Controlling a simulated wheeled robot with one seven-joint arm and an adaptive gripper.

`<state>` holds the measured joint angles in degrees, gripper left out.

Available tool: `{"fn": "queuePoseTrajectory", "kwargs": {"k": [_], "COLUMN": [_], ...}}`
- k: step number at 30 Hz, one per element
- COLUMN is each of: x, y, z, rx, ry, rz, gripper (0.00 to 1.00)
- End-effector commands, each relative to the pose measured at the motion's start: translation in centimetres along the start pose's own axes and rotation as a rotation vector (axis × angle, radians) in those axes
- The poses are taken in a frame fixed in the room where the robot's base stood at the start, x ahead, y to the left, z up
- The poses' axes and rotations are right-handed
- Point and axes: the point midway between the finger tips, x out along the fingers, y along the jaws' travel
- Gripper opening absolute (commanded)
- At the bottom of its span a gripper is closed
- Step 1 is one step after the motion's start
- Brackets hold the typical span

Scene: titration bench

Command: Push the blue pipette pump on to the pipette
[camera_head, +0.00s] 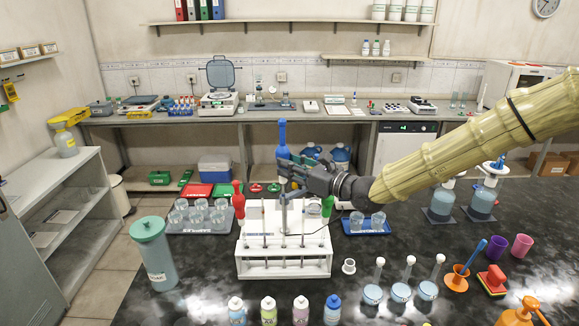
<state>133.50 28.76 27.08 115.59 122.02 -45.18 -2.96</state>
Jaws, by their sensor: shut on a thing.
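The blue pipette pump (282,138) stands upright in my gripper (284,169), which is shut on it. Its blue body and narrower top stick up above the jaws. Its lower end is hidden by the jaws or too small to make out. My gripper is above the white pipette rack (285,270), with my arm coming in from the right. Several thin upright pipettes (264,225) stand in the rack. A grey upright piece shows right below the jaws. I cannot tell whether the pump touches a pipette.
A tray of beakers (201,226) lies left of the rack, and a blue tray with two beakers (366,232) lies right. Several small capped bottles (268,311) stand in front. Stoppered flasks (401,291) are front right. A tall teal container (155,260) stands at the left edge.

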Motion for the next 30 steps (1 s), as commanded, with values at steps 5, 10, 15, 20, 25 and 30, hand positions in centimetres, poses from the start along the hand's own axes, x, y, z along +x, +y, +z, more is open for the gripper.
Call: {"fn": "queuePoseTrajectory", "kwargs": {"k": [5, 10, 15, 20, 25, 30], "x": [0.00, 0.00, 0.00, 0.00, 0.00, 0.00], "y": [0.00, 0.00, 0.00, 0.00, 0.00, 0.00], "z": [-0.13, -0.23, -0.34, -0.43, -0.54, -0.64], "rx": [0.000, 0.000, 0.000, 0.000, 0.000, 0.000], "ry": [0.000, 0.000, 0.000, 0.000, 0.000, 0.000], "rz": [0.000, 0.000, 0.000, 0.000, 0.000, 0.000], "gripper": [0.10, 0.10, 0.10, 0.10, 0.10, 0.10]}}
